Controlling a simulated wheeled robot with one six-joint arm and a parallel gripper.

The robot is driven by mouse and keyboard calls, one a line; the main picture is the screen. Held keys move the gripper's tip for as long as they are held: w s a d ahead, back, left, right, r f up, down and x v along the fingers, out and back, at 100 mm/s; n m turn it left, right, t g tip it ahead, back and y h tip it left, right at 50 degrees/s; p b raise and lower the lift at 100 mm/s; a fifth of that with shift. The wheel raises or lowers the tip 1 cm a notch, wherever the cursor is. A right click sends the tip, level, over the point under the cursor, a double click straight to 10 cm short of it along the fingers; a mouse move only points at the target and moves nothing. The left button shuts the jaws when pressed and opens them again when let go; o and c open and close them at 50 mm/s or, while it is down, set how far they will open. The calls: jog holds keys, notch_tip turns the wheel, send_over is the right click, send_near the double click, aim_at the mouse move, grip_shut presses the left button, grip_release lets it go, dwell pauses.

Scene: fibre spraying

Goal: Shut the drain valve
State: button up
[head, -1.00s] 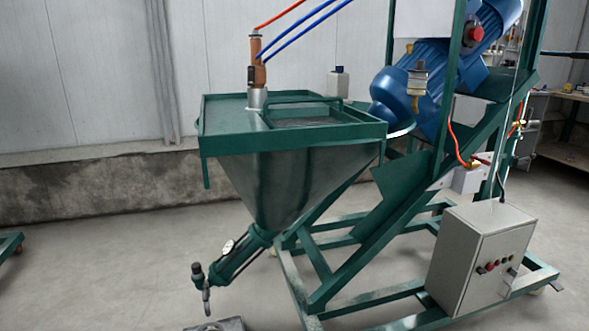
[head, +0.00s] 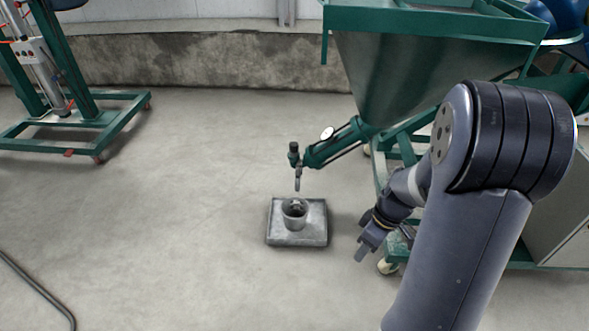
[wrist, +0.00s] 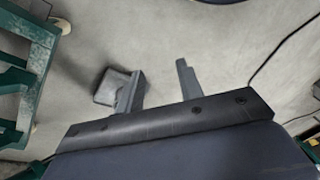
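The drain valve (head: 294,156) is at the low end of the green pipe (head: 338,143) slanting down from the hopper (head: 410,75). It has a dark knob on top and a grey part hanging down; I cannot tell its exact setting. My gripper (head: 366,248) is low to the right of the valve, apart from it. In the wrist view my gripper's two fingers (wrist: 159,85) stand apart with nothing held between them. The valve is not clearly seen in the wrist view.
A grey cup (head: 294,215) stands on a square grey tray (head: 314,236) on the floor below the valve. A green wheeled frame (head: 105,115) is at the left. A dark hose (head: 38,288) lies at bottom left. The floor left of the tray is clear.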

jog(key=w+d+f+n, duration=0.2)
jog(key=d+f, duration=0.1)
jog(key=w+d+f+n, duration=0.1)
jog(key=w+d+f, duration=0.2)
jog(key=f, duration=0.1)
jog(key=w+d+f+n+t+y, duration=0.1)
jog(key=w+d+f+n, duration=0.1)
jog(key=d+f, duration=0.1)
jog(key=shift+w+f+n+b, duration=0.3)
jog(key=shift+w+f+b, duration=0.05)
jog(key=shift+w+b, duration=0.05)
grip_shut()
jog(key=shift+a, duration=0.15)
